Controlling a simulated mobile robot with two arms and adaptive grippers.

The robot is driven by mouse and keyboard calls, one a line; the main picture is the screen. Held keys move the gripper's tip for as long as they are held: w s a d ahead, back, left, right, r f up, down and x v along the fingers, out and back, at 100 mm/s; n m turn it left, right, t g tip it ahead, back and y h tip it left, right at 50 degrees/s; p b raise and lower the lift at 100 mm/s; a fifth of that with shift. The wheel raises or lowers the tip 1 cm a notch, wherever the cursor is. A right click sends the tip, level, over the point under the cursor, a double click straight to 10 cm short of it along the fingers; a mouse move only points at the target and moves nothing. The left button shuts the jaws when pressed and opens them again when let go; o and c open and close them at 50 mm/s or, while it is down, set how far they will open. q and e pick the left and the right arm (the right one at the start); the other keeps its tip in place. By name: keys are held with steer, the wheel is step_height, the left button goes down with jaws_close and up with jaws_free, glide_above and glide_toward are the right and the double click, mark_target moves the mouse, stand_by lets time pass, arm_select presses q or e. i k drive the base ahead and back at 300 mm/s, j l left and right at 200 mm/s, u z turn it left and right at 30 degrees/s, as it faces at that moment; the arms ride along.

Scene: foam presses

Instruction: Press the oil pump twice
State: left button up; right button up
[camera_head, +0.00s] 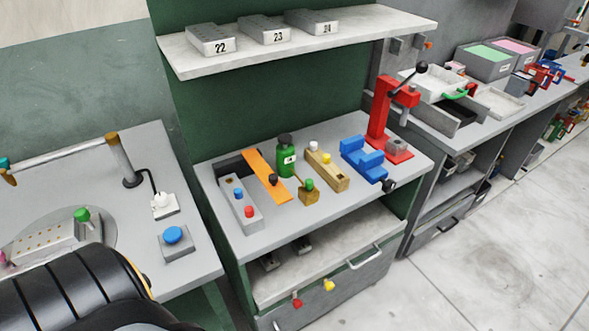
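A green bottle-shaped can (286,162) with a dark cap and a small white label stands upright on the middle bench. It looks like the oil pump, though its top is too small to make out in detail. Nothing of mine touches it. Neither of my grippers shows in the head view.
Around the can are an orange strip (262,172), a wooden block (327,171), a blue vise (363,158), a red lever press (380,110) and a grey button box (240,204). A shelf (350,38) with numbered blocks hangs above. An open drawer (325,262) sits below.

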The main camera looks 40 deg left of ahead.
mark_target(285, 139)
steer(key=u, duration=1.25)
